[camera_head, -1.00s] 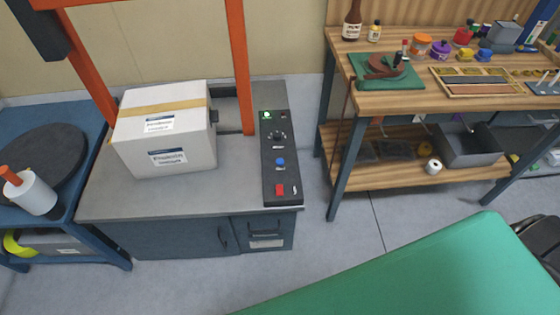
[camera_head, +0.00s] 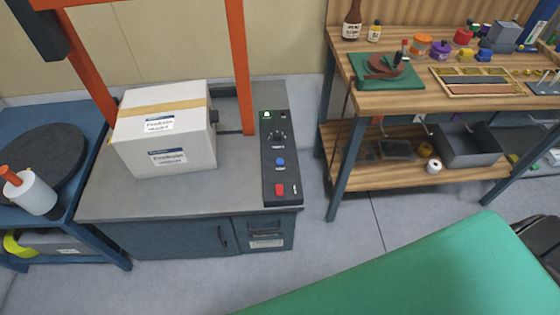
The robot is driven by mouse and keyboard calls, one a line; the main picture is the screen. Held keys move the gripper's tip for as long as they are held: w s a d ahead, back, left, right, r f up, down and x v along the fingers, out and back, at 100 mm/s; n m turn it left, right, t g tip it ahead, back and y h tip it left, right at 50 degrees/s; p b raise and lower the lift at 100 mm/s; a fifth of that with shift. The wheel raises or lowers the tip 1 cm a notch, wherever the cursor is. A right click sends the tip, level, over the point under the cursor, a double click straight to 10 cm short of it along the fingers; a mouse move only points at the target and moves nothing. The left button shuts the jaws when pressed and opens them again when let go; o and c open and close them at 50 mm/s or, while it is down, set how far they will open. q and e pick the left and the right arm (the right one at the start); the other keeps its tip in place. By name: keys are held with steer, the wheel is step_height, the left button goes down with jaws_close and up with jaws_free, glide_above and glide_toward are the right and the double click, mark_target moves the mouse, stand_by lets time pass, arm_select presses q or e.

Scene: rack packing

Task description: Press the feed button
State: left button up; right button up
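A black control panel (camera_head: 281,185) lies along the right side of the grey machine table (camera_head: 130,203). A round blue button (camera_head: 280,161) sits mid-panel, and a red switch (camera_head: 280,189) is at the near end. The small labels are too blurred to read, so I cannot tell which control is marked feed. Neither of my grippers is in view.
A white labelled box (camera_head: 190,150) with a tan tape strip stands left of the panel, by an orange arch (camera_head: 240,70). A wooden workbench (camera_head: 400,103) with tools is at right. A green surface (camera_head: 420,275) fills the lower right. Floor shows between.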

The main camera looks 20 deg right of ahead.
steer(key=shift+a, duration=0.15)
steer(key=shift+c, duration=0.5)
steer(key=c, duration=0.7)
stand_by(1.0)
